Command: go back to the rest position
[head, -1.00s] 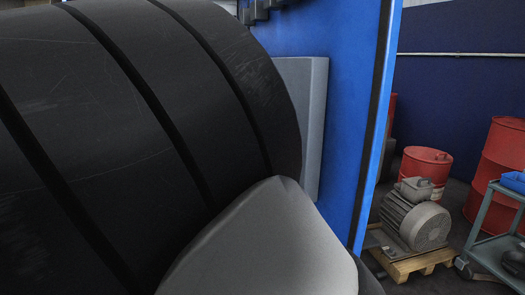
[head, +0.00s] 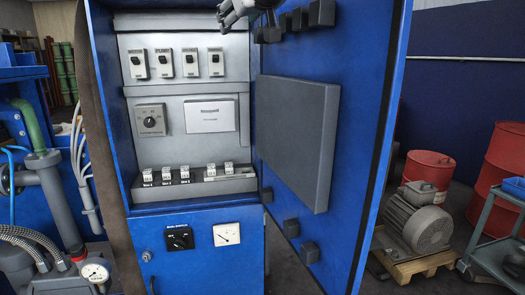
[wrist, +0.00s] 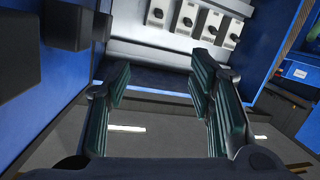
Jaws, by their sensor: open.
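My gripper (wrist: 160,95) is open and empty in the wrist view, its two green-padded fingers apart. In the head view only part of my gripper (head: 236,10) shows at the top edge, in front of the upper part of the open cabinet. The blue electrical cabinet (head: 112,135) stands open in the middle. Its door (head: 365,70) is swung out to the right, with a grey panel (head: 297,140) on its inner face. A row of switches (head: 163,63) shows inside, and also in the wrist view (wrist: 186,18).
A motor on a pallet (head: 415,222), red drums (head: 425,167) and a blue-topped cart (head: 500,222) stand at the right. Pipes (head: 55,190) and a gauge (head: 95,271) are at the left. Black blocks (wrist: 65,20) on the door are close to my gripper in the wrist view.

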